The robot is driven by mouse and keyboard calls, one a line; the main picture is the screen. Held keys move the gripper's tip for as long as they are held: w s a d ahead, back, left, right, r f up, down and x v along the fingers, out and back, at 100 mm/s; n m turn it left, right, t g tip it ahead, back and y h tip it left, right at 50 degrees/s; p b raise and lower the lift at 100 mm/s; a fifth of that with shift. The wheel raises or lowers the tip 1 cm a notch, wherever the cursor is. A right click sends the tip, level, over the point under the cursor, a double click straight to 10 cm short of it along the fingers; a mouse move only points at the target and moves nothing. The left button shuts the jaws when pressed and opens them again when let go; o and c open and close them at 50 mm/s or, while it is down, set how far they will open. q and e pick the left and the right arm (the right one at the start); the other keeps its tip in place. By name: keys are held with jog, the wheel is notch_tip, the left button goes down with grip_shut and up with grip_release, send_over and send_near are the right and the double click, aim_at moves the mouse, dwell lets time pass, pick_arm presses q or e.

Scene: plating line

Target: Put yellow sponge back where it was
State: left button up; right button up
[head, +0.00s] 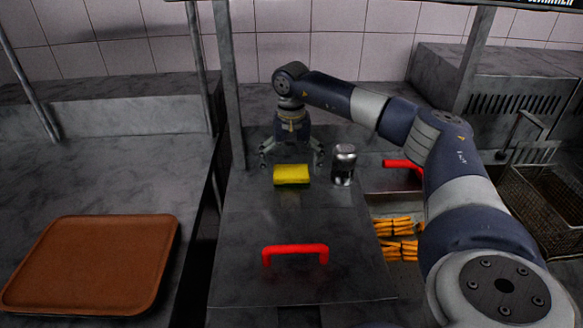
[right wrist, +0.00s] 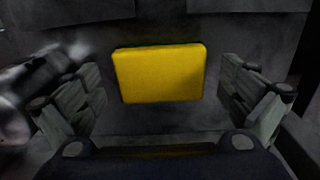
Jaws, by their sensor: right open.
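The yellow sponge (head: 292,174), with a darker green lower layer, lies on the grey metal lid (head: 250,235) with the red handle in the head view. In the right wrist view the sponge (right wrist: 160,73) shows its yellow face, centred between the fingers. My right gripper (head: 292,162) is open at the far side of the sponge, fingers spread wide to its left and right. In the right wrist view the fingers (right wrist: 165,100) stand clear of the sponge with a gap on both sides. My left gripper is not in view.
A silver can (head: 343,165) stands just right of the sponge, close to a right gripper finger. A brown tray (head: 165,262) lies on the left counter. A red handle (head: 295,250) rises from the lid. Orange sticks (head: 398,249) and a wire fryer basket (head: 540,205) are at right.

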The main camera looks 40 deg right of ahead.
aim_at(291, 171)
notch_tip(291, 171, up, 12)
jog(key=shift+b, duration=0.35)
jog(key=shift+f, duration=0.1)
dwell(0.4)
